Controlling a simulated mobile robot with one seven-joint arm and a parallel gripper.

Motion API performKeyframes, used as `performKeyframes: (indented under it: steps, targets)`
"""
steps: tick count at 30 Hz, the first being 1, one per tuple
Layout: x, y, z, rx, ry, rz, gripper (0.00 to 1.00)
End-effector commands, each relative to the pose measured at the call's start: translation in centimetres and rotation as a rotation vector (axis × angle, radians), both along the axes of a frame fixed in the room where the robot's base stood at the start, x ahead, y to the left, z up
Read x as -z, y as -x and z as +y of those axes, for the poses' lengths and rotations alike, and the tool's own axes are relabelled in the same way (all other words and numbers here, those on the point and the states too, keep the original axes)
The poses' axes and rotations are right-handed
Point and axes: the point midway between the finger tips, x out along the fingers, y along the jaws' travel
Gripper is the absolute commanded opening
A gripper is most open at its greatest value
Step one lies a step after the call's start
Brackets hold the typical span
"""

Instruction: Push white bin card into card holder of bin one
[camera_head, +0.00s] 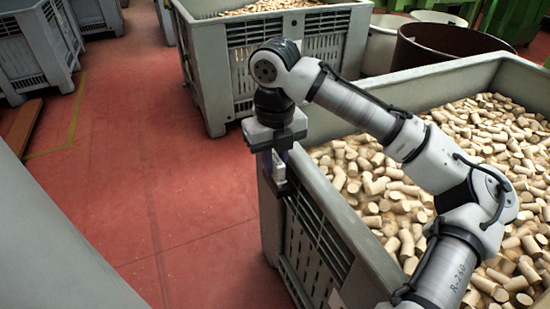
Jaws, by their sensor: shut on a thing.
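A large grey slatted bin (345,221) full of cork stoppers stands at the right. My gripper (279,184) points down outside its left wall, near the far left corner and just below the rim. It is shut on a small pale piece, which looks like the white bin card (279,168); only a little of it shows between the fingers. I cannot make out a card holder on the bin; the gripper covers part of the wall there. Whether the card touches the bin is unclear.
My arm reaches over the corks (375,181). Another grey bin (205,75) with corks stands behind, and a brown round drum (440,45) at the back right. More grey bins (30,50) stand at the far left. The red floor (150,170) left of my gripper is clear.

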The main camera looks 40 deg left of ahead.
Motion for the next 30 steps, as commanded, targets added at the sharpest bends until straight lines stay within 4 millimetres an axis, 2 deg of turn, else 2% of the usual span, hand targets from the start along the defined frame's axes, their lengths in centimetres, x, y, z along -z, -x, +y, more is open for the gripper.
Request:
performKeyframes:
  steps: [28, 29, 30]
  targets:
    - [1.5, 0.0, 0.0, 0.000, 0.000, 0.000, 0.00]
    - [1.4, 0.0, 0.0, 0.000, 0.000, 0.000, 0.20]
    - [1.4, 0.0, 0.0, 0.000, 0.000, 0.000, 0.25]
